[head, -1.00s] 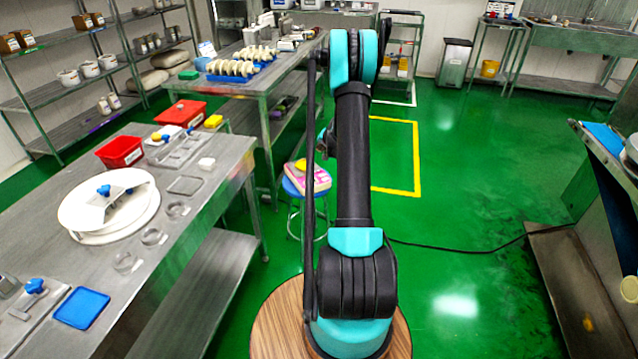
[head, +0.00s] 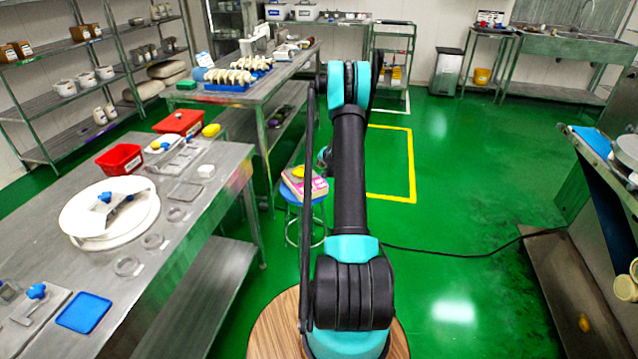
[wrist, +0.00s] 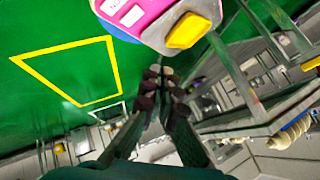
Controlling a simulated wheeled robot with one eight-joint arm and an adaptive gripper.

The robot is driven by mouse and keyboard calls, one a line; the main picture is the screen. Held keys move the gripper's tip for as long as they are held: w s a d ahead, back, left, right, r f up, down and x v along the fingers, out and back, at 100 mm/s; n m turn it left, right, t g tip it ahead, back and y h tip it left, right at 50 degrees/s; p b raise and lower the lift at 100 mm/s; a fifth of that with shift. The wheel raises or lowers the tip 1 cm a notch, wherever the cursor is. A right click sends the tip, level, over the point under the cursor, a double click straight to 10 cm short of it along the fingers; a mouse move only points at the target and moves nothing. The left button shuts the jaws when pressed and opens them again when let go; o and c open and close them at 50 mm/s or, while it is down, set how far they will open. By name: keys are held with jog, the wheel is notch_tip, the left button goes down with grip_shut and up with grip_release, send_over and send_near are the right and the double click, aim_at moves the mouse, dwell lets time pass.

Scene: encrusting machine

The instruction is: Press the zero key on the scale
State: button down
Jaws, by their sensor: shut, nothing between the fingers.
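I cannot make out the scale or its zero key with certainty. In the head view, small white devices (head: 277,11) stand on the back counter, too small to tell what they are. My gripper shows in the wrist view (wrist: 160,76), with its dark fingertips together and nothing held. In the head view my own arm hides it. A pink item with white labels (head: 304,184) lies on a blue round stool (head: 290,190), with a yellow piece on top. It also shows in the wrist view (wrist: 150,14), apart from the fingertips.
The near-left steel table (head: 215,235) holds a white round disc (head: 80,222), red bins (head: 120,159) and a blue tray (head: 84,312). A far steel table (head: 222,102) carries blue trays of pale rolls. A cable (head: 470,255) crosses the green floor. The yellow-marked floor is clear.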

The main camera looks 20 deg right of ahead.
aim_at(320, 182)
jog(key=shift+f, duration=3.3)
jog(key=shift+f, duration=0.1)
jog(key=shift+f, duration=0.3)
jog(key=shift+f, duration=0.3)
jog(key=shift+r, duration=0.75)
jog(key=shift+r, duration=2.5)
